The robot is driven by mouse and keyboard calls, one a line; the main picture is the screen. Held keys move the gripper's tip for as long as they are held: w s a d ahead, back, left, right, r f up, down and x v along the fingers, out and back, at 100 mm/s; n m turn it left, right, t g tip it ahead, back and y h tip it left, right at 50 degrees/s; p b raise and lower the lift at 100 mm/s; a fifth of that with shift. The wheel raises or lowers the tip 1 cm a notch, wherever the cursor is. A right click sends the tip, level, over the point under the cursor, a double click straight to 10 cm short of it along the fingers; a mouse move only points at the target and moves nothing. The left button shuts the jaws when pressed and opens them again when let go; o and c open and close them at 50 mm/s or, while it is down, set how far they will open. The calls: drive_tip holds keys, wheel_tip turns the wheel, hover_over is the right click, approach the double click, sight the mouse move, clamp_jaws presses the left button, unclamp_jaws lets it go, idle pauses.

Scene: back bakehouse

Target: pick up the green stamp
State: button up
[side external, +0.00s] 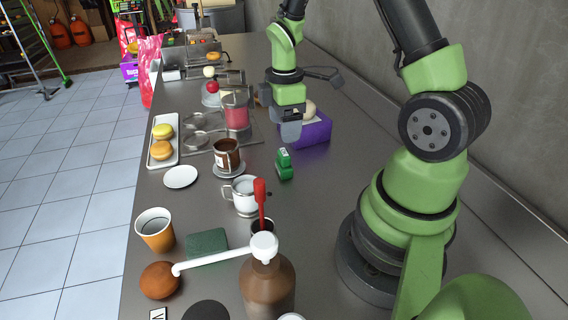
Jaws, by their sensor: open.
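The green stamp (285,165) is a small upright green block with a pale label on its side. It stands on the steel counter (325,215), right of the brown jar and in front of the purple box. My gripper (306,104) is open, with one finger low in front and the other out to the right. It is above and behind the stamp in the side view, near the purple box, and apart from the stamp. I see nothing between the fingers.
A purple box (308,133) holds a pale round item. A pump bottle (267,285) is in front. The counter right of the stamp is clear.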

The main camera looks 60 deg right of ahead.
sight(284, 152)
drive_tip(key=f, duration=0.8)
drive_tip(key=shift+w+d+f, duration=0.15)
drive_tip(key=shift+d+f, duration=0.05)
drive_tip(key=c, duration=1)
drive_tip(key=shift+r, duration=0.15)
